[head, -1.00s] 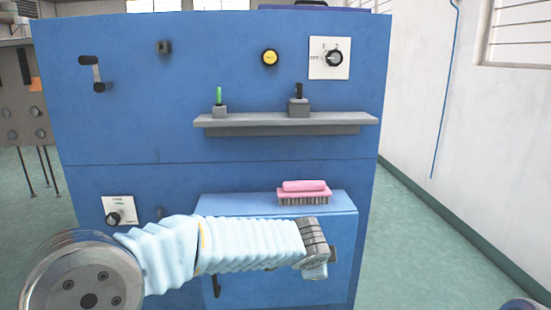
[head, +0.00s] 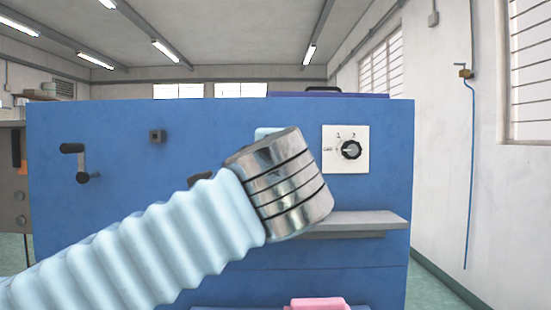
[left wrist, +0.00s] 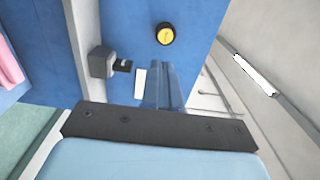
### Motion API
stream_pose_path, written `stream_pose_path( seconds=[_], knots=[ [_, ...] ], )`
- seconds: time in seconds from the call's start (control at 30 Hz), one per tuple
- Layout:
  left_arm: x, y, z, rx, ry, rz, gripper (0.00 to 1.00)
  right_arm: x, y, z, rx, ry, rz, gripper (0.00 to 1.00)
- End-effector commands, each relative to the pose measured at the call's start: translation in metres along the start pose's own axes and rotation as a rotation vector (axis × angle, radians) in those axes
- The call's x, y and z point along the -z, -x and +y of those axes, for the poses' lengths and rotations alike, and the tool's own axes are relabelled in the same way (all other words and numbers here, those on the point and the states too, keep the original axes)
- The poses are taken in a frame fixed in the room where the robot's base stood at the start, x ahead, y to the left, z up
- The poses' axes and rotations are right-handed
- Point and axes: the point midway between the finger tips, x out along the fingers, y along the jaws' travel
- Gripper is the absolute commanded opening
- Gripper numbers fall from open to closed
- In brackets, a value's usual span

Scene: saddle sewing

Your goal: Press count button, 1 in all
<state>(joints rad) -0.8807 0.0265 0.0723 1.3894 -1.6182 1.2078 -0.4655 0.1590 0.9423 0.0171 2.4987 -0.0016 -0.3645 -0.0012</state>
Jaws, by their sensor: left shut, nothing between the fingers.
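The round yellow button (left wrist: 165,33), which I take as the count button, is on the blue panel in the left wrist view. In the head view my left arm hides it. My left gripper (left wrist: 168,85) is shut and empty, apart from the button in the left wrist view. In the head view my left arm's sleeve and metal wrist cross in front of the panel (head: 110,125), and the fingers are mostly hidden behind the wrist. My right gripper is not in view.
A rotary dial (head: 350,149) on a white plate is right of my wrist. A grey shelf (head: 365,219) juts out below it. A crank handle (head: 82,165) and small dark block (head: 157,136) are on the left. A pink brush (head: 318,304) shows at the bottom.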

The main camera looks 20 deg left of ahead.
Motion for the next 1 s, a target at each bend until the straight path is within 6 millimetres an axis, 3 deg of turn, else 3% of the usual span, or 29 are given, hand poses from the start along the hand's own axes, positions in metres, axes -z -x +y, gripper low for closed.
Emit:
stream_pose_path(
  seconds=[0.27,0.7,1.0],
  knots=[
    [0.001,-0.016,0.0,-0.003,-0.002,-0.001,0.0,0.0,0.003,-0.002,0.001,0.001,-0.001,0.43],
    [0.001,-0.106,-0.001,-0.002,-0.003,-0.001,0.0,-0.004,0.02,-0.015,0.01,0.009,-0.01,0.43],
    [0.001,-0.138,0.0,-0.002,-0.001,0.001,0.0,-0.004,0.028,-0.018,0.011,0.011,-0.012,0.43]
  ],
)
